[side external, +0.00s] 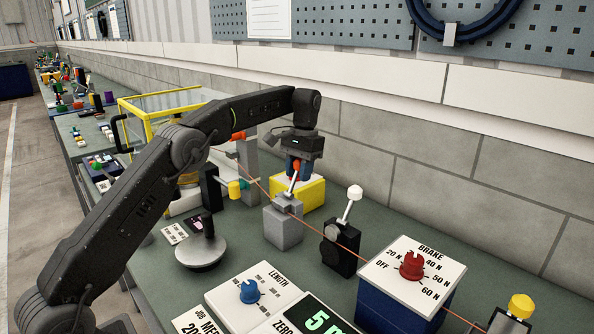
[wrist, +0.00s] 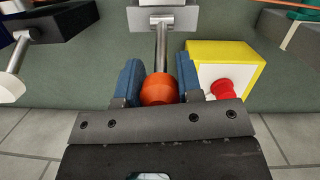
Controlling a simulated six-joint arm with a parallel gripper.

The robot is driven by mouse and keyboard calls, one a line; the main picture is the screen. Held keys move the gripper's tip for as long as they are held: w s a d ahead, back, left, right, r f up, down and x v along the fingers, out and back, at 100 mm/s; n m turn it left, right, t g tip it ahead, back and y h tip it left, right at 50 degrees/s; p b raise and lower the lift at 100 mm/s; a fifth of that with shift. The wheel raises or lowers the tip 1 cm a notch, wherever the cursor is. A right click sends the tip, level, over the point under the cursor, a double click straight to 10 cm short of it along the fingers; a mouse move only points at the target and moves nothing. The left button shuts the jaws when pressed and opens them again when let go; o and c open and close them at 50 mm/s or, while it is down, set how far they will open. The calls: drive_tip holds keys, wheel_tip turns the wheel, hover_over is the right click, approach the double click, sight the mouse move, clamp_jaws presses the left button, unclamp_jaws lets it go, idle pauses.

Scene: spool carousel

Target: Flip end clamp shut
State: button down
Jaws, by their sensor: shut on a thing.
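The end clamp is a grey block (side external: 283,228) on the bench with a thin orange wire (side external: 262,187) running over or through its top. Its metal lever (side external: 292,184) stands up, leaning slightly right, and ends in an orange ball knob (side external: 296,165). My gripper (side external: 299,168) is above the clamp with its blue fingers on both sides of the knob. In the wrist view the orange knob (wrist: 159,88) sits between the fingers, with the lever rod (wrist: 162,48) leading to the clamp's grey top (wrist: 155,18). The lower part of the knob is hidden by my gripper.
A yellow box (side external: 312,193) with a red button (wrist: 222,88) stands close behind the clamp. A black clamp with a white-knobbed lever (side external: 350,207) stands to its right.

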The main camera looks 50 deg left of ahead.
drive_tip(key=shift+w+f+g, duration=0.15)
drive_tip(key=shift+g, duration=0.25)
idle(0.4)
drive_tip(key=c, duration=0.8)
unclamp_jaws()
